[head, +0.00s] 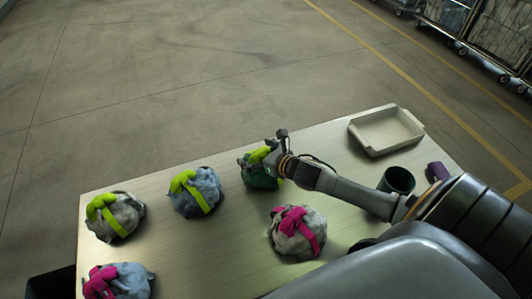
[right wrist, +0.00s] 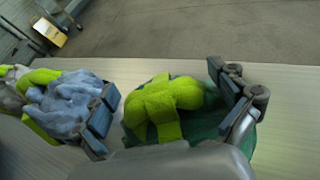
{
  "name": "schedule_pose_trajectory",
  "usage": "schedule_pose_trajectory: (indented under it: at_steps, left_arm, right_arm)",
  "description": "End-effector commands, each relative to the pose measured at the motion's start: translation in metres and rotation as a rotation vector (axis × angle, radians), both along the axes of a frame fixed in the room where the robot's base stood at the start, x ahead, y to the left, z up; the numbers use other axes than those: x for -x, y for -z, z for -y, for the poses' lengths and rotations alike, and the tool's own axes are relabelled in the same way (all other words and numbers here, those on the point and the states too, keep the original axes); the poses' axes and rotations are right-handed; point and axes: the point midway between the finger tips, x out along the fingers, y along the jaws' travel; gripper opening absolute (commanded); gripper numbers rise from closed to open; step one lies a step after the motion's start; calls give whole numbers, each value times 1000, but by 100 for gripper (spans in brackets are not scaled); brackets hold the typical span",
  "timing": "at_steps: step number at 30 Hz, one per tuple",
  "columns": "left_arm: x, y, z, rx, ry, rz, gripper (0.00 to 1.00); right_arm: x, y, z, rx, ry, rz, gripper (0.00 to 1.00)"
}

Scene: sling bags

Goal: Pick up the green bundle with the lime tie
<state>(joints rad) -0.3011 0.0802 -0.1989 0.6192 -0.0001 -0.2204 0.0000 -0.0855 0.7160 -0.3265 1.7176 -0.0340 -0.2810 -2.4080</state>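The green bundle (head: 258,175) with the lime tie (head: 259,155) sits on the table near its back edge, partly hidden by my right gripper (head: 276,157) in the head view. In the right wrist view the green bundle (right wrist: 207,121) and its lime tie (right wrist: 160,105) lie between the spread fingers of my right gripper (right wrist: 172,105). The right finger overlaps the bundle's side; the left finger stands apart from it, beside a blue bundle. Whether the right finger touches the bundle, I cannot tell. My left gripper is not in view.
A blue bundle with a lime tie (head: 205,188) and a grey one (head: 124,214) lie to the left. A grey bundle with a pink tie (head: 301,243) and a blue one (head: 132,281) are nearer. A tray (head: 420,129), dark green cup (head: 397,180) and purple object (head: 437,171) are right.

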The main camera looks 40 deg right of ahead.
Motion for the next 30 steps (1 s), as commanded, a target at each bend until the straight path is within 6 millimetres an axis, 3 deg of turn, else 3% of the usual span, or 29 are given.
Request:
schedule_pose_trajectory:
  at_steps: [1, 11, 23, 30]
  left_arm:
    - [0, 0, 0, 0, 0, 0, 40]
    - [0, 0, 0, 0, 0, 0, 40]
    - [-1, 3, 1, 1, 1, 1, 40]
    - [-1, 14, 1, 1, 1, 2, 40]
  right_arm:
    - [0, 0, 0, 0, 0, 0, 85]
    - [0, -2, 0, 0, 0, 3, 20]
    - [-1, -7, 1, 2, -1, 4, 20]
    - [3, -37, -3, 4, -5, 6, 20]
